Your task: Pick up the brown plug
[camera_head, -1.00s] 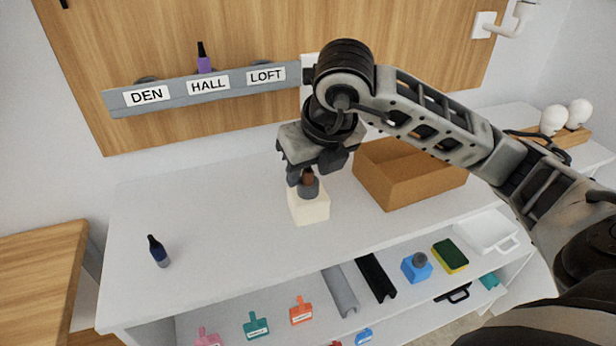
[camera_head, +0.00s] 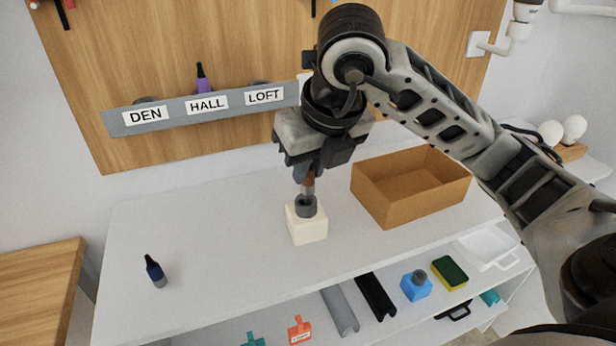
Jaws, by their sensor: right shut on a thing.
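The brown plug (camera_head: 308,184) is between the fingers of my right gripper (camera_head: 305,172), which is shut on it. The plug is upright, just above the dark grey round socket (camera_head: 306,206) on a cream block (camera_head: 307,226). I cannot tell whether its lower end is still inside the socket. The block stands on the white counter (camera_head: 220,235). My left gripper is not in view.
An open brown box (camera_head: 395,210) stands right of the block. A dark blue plug (camera_head: 155,272) stands at the left. A grey rail (camera_head: 185,118) labelled DEN, HALL and LOFT holds a purple plug (camera_head: 203,80). A lower shelf holds several items.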

